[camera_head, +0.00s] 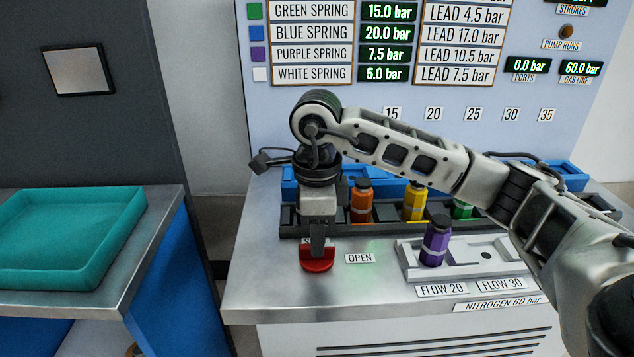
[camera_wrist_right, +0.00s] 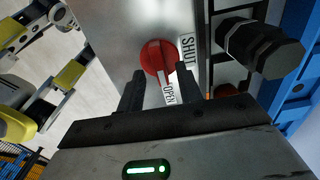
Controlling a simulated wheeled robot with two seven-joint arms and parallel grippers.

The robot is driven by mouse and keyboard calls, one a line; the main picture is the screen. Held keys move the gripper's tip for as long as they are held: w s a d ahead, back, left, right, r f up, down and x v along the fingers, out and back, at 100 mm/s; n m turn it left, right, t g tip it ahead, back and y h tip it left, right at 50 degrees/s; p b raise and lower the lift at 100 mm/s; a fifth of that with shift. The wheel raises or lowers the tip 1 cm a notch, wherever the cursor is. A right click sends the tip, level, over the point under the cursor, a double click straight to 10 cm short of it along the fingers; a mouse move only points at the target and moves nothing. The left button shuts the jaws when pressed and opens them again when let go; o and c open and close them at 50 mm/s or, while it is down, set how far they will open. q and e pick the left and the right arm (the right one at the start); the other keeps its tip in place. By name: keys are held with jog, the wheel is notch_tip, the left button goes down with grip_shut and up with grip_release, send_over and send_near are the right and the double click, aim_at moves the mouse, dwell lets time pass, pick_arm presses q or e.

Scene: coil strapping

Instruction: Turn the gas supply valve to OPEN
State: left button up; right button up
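The red gas supply valve knob (camera_head: 317,261) sits on the steel bench top near its front left corner. An OPEN label (camera_head: 360,258) lies to its right, and a label behind it is mostly hidden by my gripper. My right gripper (camera_head: 318,244) points down over the knob. In the right wrist view the knob (camera_wrist_right: 158,56) lies just ahead of and between the fingertips of my right gripper (camera_wrist_right: 160,72), which are apart. SHUT (camera_wrist_right: 187,47) and OPEN labels show beside the knob there. Contact with the knob cannot be told. My left gripper is not in view.
Orange (camera_head: 361,203), yellow (camera_head: 414,202) and green (camera_head: 461,208) bottles stand in a dark rack behind. A purple bottle (camera_head: 435,241) stands in a light fixture (camera_head: 480,268) at right. Displays read ports 0.0 bar (camera_head: 527,65) and gas line 60.0 bar. A teal tray (camera_head: 98,262) is at left.

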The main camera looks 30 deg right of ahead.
pick_arm(q)
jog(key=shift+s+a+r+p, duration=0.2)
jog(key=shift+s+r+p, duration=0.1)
jog(key=shift+p, duration=0.95)
pick_arm(e)
notch_tip(320, 180, up, 14)
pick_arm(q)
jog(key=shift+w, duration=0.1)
pick_arm(e)
jog(key=shift+f, duration=0.15)
